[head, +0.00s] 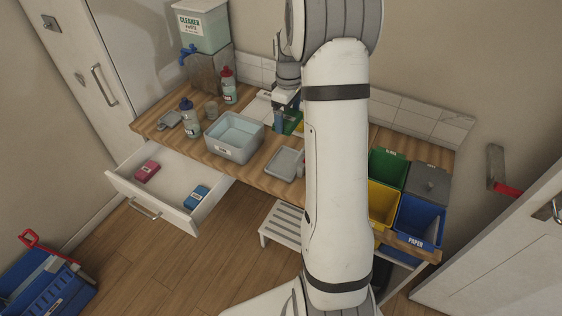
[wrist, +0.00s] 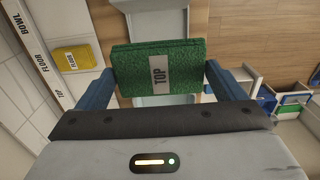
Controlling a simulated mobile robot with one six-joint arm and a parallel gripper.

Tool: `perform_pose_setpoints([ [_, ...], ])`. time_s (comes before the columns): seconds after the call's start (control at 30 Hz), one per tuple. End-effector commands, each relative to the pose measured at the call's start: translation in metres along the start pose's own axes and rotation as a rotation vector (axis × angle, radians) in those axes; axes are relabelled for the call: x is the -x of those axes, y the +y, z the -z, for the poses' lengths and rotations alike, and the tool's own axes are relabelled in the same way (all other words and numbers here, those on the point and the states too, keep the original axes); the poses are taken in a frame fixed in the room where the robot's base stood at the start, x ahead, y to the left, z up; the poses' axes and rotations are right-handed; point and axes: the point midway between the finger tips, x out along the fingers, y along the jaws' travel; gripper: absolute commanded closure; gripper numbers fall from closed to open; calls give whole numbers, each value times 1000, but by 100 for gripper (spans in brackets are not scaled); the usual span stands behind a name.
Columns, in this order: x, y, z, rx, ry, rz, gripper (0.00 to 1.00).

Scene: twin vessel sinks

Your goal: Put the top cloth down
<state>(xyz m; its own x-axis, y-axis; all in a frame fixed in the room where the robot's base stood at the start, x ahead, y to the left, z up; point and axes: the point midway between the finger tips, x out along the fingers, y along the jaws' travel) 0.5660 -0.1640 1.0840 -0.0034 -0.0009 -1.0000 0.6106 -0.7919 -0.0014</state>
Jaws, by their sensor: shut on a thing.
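The top cloth (wrist: 160,68) is a green folded block with a TOP label. In the wrist view it lies between the two blue fingers of my gripper (wrist: 158,88), which is shut on it. In the head view my gripper (head: 285,123) is over the back of the wooden counter (head: 262,178), with the green cloth (head: 295,122) partly hidden by the fingers.
A grey basin (head: 240,150) and small grey tray (head: 286,164) stand on the counter. Bottles (head: 190,124) are at left. An open drawer (head: 180,215) holds a pink cloth (head: 148,171) and a blue cloth (head: 197,197). Colored bins (head: 419,222) stand right.

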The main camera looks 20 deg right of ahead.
Motion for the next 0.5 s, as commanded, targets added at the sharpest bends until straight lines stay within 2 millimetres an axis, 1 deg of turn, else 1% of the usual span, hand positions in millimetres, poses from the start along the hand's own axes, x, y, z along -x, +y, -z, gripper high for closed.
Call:
perform_pose_setpoints([
  [0.03,-13,0,0,-1,0,-1,36],
  [0.3,-48,0,0,-1,0,0,36],
  [0.5,-62,0,0,0,0,0,36],
])
